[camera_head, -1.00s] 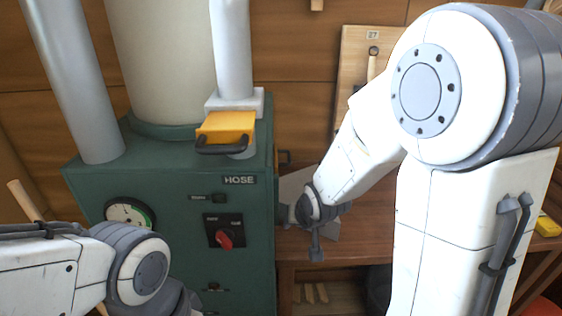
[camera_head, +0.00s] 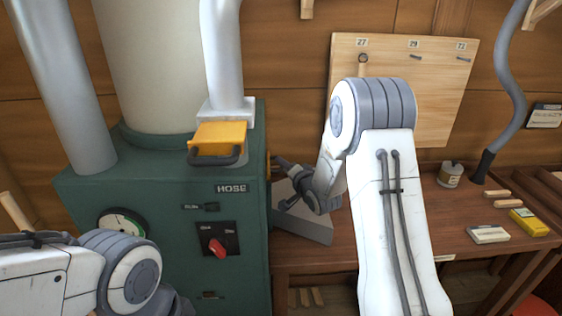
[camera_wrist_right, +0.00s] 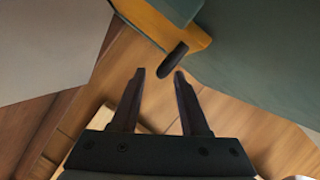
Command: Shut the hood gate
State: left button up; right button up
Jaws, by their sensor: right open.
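A yellow gate plate with a dark handle (camera_head: 268,165) shows only as a sliver at the right side of the green cabinet (camera_head: 140,190). In the right wrist view, the yellow plate (camera_wrist_right: 165,27) sticks out beside the cabinet wall, and its dark handle (camera_wrist_right: 173,58) lies just ahead of my fingertips. I cannot read a label on it. Another yellow gate (camera_head: 218,140) sits on the pipe above the word HOSE. My right gripper (camera_wrist_right: 160,73) is open and empty, close to the side handle and apparently apart from it. My left gripper is out of view; only its arm shows.
A grey angled sheet (camera_head: 303,222) stands on the workbench (camera_head: 450,225) beside the cabinet. A pegboard (camera_head: 440,85) hangs behind. A tin (camera_head: 450,174), a white box (camera_head: 488,234) and a yellow box (camera_head: 529,222) lie on the bench's right side. A grey hose (camera_head: 508,75) hangs there.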

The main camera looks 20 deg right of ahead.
jog(key=shift+x, duration=1.75)
grip_shut()
